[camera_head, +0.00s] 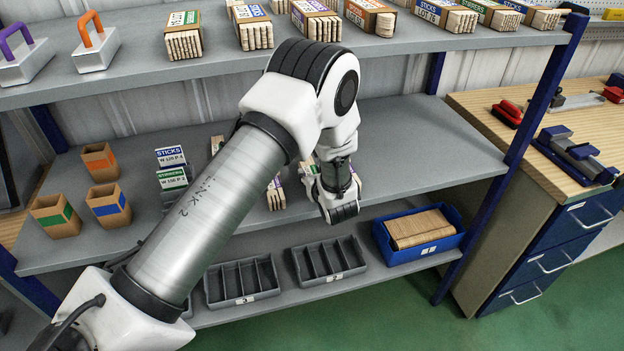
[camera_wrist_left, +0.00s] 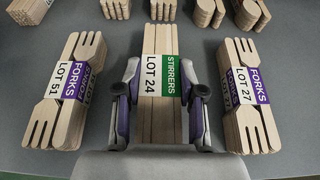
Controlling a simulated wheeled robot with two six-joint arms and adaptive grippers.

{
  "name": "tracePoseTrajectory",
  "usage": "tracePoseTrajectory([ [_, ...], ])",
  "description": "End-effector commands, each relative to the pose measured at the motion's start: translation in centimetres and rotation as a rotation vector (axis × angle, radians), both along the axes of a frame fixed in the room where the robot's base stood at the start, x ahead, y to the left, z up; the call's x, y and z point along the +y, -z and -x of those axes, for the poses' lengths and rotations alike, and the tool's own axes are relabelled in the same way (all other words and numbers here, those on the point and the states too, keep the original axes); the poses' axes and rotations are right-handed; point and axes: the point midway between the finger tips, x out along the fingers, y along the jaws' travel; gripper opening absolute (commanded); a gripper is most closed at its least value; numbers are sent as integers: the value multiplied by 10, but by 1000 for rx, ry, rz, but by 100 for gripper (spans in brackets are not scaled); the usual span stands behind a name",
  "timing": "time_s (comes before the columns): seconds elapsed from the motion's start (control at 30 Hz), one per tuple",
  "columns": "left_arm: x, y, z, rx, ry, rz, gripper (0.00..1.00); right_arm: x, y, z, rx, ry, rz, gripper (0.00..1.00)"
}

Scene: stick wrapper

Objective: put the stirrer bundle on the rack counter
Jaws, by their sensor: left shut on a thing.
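The stirrer bundle, pale wooden sticks with a white and green band reading STIRRERS LOT 24 (camera_wrist_left: 163,75), is in the middle of the left wrist view. My left gripper (camera_wrist_left: 160,108) is shut on it, one finger along each side. Whether the bundle touches the surface below, I cannot tell. In the head view my left arm reaches over the grey middle counter of the rack (camera_head: 420,150), and its wrist hides the fingers and most of the bundle. My right gripper is out of view.
More bundles are in a row beyond. Small open boxes (camera_head: 108,205) stand at the counter's left. The counter's right part is clear. A blue bin (camera_head: 447,252) sits below.

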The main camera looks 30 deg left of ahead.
Motion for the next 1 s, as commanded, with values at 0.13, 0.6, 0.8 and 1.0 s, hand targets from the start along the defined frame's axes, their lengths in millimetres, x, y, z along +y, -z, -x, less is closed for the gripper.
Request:
tracePoseTrajectory([
  [0.13,0,13,0,-1,1,-1,0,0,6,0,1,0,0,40],
  [0.6,0,15,0,-1,0,1,64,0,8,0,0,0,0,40],
  [0.8,0,13,0,-1,0,1,64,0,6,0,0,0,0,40],
  [1.0,-19,-1,15,1,5,-2,64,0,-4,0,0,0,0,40],
])
